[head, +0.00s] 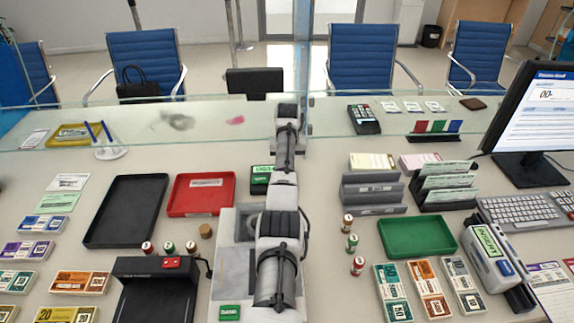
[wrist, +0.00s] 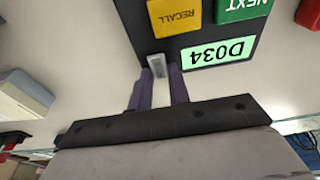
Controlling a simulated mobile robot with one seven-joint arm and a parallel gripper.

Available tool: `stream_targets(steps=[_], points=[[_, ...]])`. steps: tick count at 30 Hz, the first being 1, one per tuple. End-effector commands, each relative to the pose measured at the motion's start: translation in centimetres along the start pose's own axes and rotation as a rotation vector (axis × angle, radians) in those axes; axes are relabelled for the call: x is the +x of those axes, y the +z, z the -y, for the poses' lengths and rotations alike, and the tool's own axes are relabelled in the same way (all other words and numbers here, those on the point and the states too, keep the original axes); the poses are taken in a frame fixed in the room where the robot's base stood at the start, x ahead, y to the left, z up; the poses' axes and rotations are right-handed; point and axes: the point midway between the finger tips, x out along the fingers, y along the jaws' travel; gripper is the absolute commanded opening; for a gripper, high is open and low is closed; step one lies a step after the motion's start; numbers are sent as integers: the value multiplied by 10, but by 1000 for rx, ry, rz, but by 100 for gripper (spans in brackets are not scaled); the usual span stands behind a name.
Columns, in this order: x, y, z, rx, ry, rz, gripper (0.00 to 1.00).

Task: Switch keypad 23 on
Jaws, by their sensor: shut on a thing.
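The queue keypad is a dark box (wrist: 213,43) with a green NEXT button (wrist: 240,9), a yellow RECALL button (wrist: 174,15) and a lit green display (wrist: 219,53) reading D034. No number 23 is readable on it. In the head view the keypad (head: 262,180) is partly hidden by my arm, just left of it. In the wrist view my gripper (wrist: 160,74) is at the box's edge beside the display. Its two dark fingers are shut on a small pale grey switch-like piece (wrist: 156,67). The head view does not show the fingertips clearly.
A red tray (head: 203,209) and a black tray (head: 83,235) lie left of the keypad. A glass screen (head: 215,118) crosses behind it. Grey holders (head: 372,191), small stamps (head: 350,243) and a green tray (head: 417,254) stand on the right.

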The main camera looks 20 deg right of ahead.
Motion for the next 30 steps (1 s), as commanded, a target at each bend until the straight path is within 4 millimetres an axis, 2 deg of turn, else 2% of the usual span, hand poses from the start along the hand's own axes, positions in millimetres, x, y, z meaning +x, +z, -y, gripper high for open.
stream_targets(steps=[5,24,25,29,30], points=[[5,-5,0,0,0,50,0],[-2,-5,0,0,1,106,0],[-2,-5,0,0,1,107,22],[-1,-4,0,0,1,109,39],[-1,-4,0,0,0,110,40]])
